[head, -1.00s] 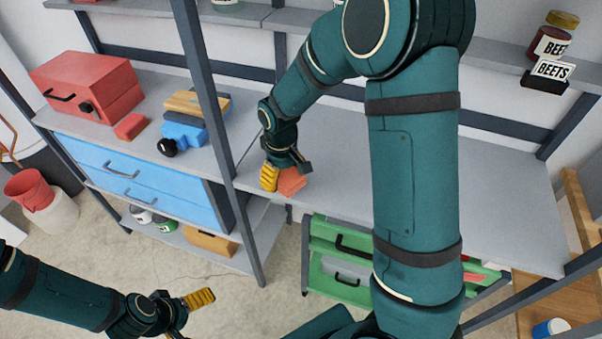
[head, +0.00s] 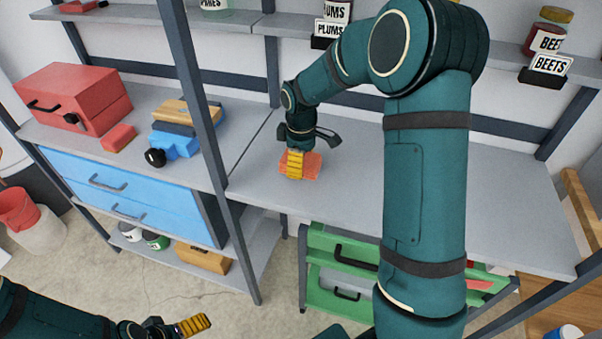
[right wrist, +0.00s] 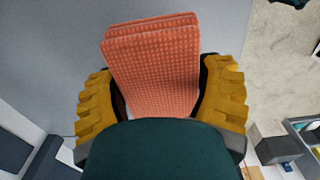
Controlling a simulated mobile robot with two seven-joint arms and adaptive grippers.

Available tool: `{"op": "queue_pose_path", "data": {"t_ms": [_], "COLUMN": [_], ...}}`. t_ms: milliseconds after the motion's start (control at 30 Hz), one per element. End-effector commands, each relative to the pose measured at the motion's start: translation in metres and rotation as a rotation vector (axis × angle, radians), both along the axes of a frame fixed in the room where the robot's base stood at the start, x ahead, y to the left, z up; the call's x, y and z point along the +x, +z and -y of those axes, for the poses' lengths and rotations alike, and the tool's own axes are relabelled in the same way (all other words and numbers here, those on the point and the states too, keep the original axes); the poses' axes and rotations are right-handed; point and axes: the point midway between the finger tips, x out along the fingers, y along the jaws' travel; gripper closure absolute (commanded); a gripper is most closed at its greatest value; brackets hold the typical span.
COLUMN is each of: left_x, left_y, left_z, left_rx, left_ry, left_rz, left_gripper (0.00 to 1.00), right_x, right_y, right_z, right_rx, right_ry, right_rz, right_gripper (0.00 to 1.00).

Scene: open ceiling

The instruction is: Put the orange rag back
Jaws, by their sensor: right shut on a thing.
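The orange rag (head: 314,165) is a folded, waffle-textured cloth over the grey shelf top (head: 400,190), near its front left part. My right gripper (head: 298,165) is shut on it, with a yellow finger in front of it in the head view. In the right wrist view the rag (right wrist: 155,65) sits between the two yellow fingers of the gripper (right wrist: 160,100). I cannot tell whether the rag touches the shelf. My left gripper (head: 195,325) is low at the bottom left, over the floor; one yellow finger shows and its opening is unclear.
A green drawer unit (head: 340,285) stands below the shelf, its upper drawer seeming partly open. A dark upright post (head: 205,130) stands left of my right gripper. A red toolbox (head: 72,95), a red block (head: 118,138) and a blue tool (head: 178,142) lie left. Jars stand on the upper shelf.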

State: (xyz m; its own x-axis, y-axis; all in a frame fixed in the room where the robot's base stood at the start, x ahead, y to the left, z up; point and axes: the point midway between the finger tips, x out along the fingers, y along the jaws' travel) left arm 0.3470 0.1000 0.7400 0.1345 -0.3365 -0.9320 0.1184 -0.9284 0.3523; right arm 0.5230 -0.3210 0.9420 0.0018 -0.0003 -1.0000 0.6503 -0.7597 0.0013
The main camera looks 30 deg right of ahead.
Motion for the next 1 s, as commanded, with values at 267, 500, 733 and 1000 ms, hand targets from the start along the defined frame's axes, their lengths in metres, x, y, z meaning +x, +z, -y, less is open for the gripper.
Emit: {"op": "queue_pose_path", "data": {"t_ms": [267, 500, 733, 1000], "left_x": [0.002, 0.002, 0.002, 0.002], "left_y": [-0.010, -0.009, -0.010, -0.009], "left_z": [0.000, 0.000, 0.000, 0.000], "left_rx": [0.001, 0.001, 0.001, 0.001], "left_ry": [0.001, 0.001, 0.001, 0.002], "left_rz": [0.005, 0.005, 0.005, 0.005], "left_gripper": [0.02, 0.02, 0.02, 0.02], "right_x": [0.000, 0.000, 0.000, 0.000], "right_y": [-0.037, -0.037, -0.039, -0.037], "right_z": [0.000, 0.000, 0.000, 0.000], "right_rx": [-0.001, 0.000, 0.000, -0.001], "right_ry": [-0.001, -0.001, -0.001, -0.001], "right_rz": [-0.002, -0.001, -0.001, -0.001], "right_gripper": [0.61, 0.61, 0.00, 0.00]}}
